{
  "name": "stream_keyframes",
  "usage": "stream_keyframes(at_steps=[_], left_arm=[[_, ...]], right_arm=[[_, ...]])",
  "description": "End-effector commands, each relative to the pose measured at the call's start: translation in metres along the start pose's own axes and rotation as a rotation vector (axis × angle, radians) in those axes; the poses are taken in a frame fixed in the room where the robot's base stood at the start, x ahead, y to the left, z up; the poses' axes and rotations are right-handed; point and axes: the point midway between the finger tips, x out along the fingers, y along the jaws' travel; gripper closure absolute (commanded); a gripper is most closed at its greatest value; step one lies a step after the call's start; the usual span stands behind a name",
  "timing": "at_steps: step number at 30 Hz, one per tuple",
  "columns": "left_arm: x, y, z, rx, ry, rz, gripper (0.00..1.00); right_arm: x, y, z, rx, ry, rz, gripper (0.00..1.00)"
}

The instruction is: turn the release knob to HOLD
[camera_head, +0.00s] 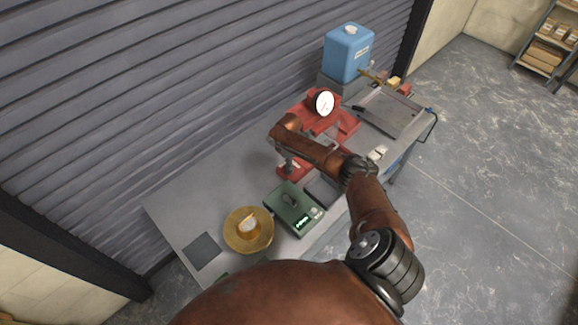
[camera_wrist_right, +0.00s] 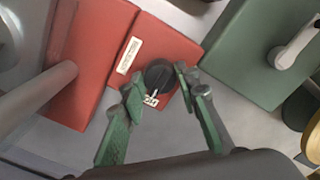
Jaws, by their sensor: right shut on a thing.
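The release knob (camera_wrist_right: 158,75) is a round black knob on the red press base (camera_wrist_right: 185,48) in the right wrist view. A white mark on it points down in that view, toward a small pale label (camera_wrist_right: 151,100). A longer pale label plate (camera_wrist_right: 129,55) sits to the left of the knob; its print is too small to read. My right gripper (camera_wrist_right: 158,84) has its green-padded fingers on either side of the knob and is shut on it. In the head view this gripper (camera_head: 287,167) is over the red base, and the knob is hidden there. My left gripper is not in view.
A dial gauge (camera_head: 324,103) tops the red press. A blue tank (camera_head: 347,55) and a grey tray (camera_head: 395,113) are at the bench's far end.

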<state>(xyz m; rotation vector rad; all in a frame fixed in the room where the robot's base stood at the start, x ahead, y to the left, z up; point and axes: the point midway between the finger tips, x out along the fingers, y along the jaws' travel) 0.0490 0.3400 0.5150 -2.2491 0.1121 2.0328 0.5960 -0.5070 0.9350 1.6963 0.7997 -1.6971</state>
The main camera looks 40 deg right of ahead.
Motion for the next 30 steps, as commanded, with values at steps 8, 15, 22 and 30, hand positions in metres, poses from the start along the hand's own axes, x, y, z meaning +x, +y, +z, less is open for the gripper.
stream_keyframes(at_steps=[8,15,22,30], left_arm=[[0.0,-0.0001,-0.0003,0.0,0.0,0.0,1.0],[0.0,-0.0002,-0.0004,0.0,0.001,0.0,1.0],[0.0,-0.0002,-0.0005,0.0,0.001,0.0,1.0],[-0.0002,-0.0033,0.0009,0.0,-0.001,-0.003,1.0]], right_arm=[[-0.0003,0.0007,0.0009,-0.007,-0.001,0.002,0.95],[-0.0003,0.0007,0.0007,-0.006,-0.001,0.002,0.64],[-0.0002,0.0003,0.0003,-0.005,0.0,0.001,0.53],[-0.005,0.0006,0.0001,-0.005,0.001,0.001,0.53]])
